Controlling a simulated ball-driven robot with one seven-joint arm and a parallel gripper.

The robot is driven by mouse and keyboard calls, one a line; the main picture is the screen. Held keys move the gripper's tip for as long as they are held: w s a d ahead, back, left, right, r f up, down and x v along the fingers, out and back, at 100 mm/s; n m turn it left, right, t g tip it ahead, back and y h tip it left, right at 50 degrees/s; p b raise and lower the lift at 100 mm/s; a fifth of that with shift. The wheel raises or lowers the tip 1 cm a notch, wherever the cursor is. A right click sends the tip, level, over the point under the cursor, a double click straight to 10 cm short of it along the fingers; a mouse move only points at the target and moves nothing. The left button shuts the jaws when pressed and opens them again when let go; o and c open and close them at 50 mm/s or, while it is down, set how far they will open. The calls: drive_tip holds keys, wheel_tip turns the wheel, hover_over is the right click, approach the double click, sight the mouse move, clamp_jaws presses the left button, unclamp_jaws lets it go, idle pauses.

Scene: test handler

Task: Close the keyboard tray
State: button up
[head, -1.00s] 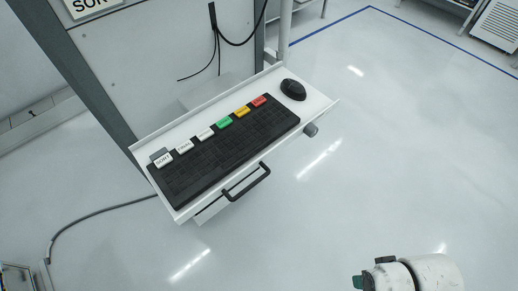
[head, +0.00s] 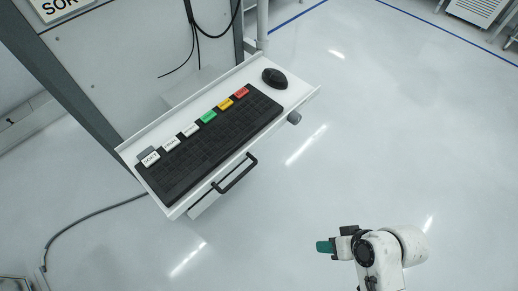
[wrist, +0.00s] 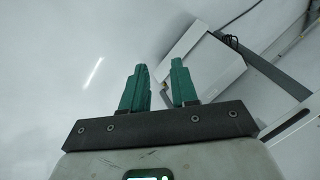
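The white keyboard tray (head: 297,97) is pulled out from the grey cabinet in the head view. It carries a black keyboard (head: 215,145), a black mouse (head: 275,78) and a row of labelled tags. A black handle (head: 235,175) is on its front edge. The tray also shows in the wrist view (wrist: 215,65), seen from outside at the upper right. My gripper (head: 325,247) is at the lower right in the head view, well apart from the tray. In the wrist view its two green fingers (wrist: 160,85) are apart with nothing between them.
The cabinet panel (head: 125,60) stands behind the tray, with black cables (head: 195,30) hanging above it. A grey cable (head: 95,218) runs along the floor at the left. The floor between my gripper and the tray is clear.

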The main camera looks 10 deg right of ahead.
drive_tip(key=w+a+r+m+t+y, duration=0.1)
drive_tip(key=w+a, duration=0.1)
drive_tip(key=w+a+r+t+y+p, duration=0.1)
drive_tip(key=w+a+y, duration=0.1)
drive_tip(key=w+a+m+t+y+p, duration=0.1)
drive_tip(key=w+a+y, duration=0.1)
drive_tip(key=shift+a+r+m+t, duration=0.15)
drive_tip(key=shift+r+m+t, duration=0.15)
drive_tip(key=shift+r+t, duration=0.1)
drive_tip(key=c, duration=0.4)
drive_tip(key=w+r+m+t, duration=0.1)
drive_tip(key=w+r+m+t+y, duration=0.1)
drive_tip(key=w+r+m+t+p, duration=0.1)
drive_tip(key=shift+w+a+r+y, duration=0.1)
drive_tip(key=shift+w+a+y, duration=0.2)
drive_tip(key=shift+a+y, duration=0.1)
clamp_jaws()
drive_tip(key=m+t+p, duration=0.4)
drive_tip(key=m+t, duration=0.1)
approach(254, 147)
drive_tip(key=x, duration=0.7)
drive_tip(key=shift+s+r, duration=0.1)
drive_tip(key=shift+r, duration=0.05)
drive_tip(key=shift+a, duration=0.1)
